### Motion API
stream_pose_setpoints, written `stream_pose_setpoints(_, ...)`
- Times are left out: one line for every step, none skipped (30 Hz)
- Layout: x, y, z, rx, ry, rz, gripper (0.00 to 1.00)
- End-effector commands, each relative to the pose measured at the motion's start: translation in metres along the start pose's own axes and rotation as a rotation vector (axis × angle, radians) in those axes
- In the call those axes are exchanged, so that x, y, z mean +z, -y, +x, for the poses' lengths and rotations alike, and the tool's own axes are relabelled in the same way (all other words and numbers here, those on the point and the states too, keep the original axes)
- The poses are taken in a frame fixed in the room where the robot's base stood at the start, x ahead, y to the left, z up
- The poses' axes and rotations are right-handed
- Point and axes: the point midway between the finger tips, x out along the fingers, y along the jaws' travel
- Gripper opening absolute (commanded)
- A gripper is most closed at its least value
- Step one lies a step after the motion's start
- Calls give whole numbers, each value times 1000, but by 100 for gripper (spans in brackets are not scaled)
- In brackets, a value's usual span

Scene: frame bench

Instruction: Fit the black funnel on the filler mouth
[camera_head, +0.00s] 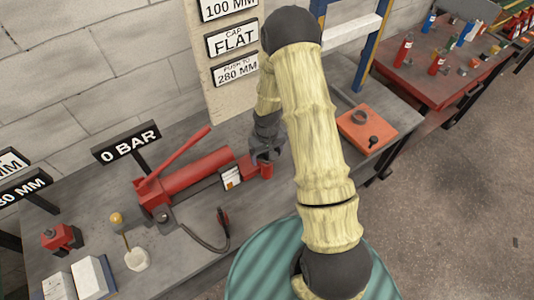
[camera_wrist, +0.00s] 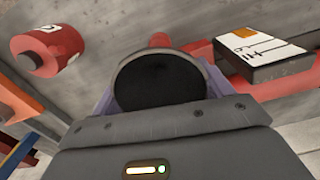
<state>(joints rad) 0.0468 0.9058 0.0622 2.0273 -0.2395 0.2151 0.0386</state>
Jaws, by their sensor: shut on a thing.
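My gripper (camera_head: 265,150) is over the right end of the red hand pump (camera_head: 195,175). In the wrist view, it is shut on the black funnel (camera_wrist: 158,80), whose wide round opening faces the camera between the fingers. In the head view the funnel is hard to make out against the dark gripper. The pump's red body also shows at the right in the wrist view (camera_wrist: 290,85). Whether the funnel touches the pump, I cannot tell.
A red cylinder (camera_wrist: 48,50) is left of the funnel in the wrist view. A "0 BAR" sign (camera_head: 127,143) stands behind the pump; a dark hose lies in front.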

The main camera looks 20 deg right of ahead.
Motion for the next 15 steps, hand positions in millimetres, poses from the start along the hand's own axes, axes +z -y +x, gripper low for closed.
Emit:
stream_pose_setpoints(0,0,2,0,0,0,56)
stream_pose_setpoints(0,0,2,0,0,0,56)
stream_pose_setpoints(0,0,3,0,0,0,56)
stream_pose_setpoints(0,0,4,0,0,0,56)
stream_pose_setpoints(0,0,4,0,0,0,56)
stream_pose_setpoints(0,0,5,0,0,0,56)
stream_pose_setpoints(0,0,6,0,0,0,56)
stream_pose_setpoints(0,0,6,0,0,0,56)
stream_pose_setpoints(0,0,7,0,0,0,56)
stream_pose_setpoints(0,0,8,0,0,0,56)
stream_pose_setpoints(0,0,8,0,0,0,56)
stream_pose_setpoints(0,0,9,0,0,0,56)
stream_pose_setpoints(0,0,10,0,0,0,56)
stream_pose_setpoints(0,0,10,0,0,0,56)
stream_pose_setpoints(0,0,11,0,0,0,56)
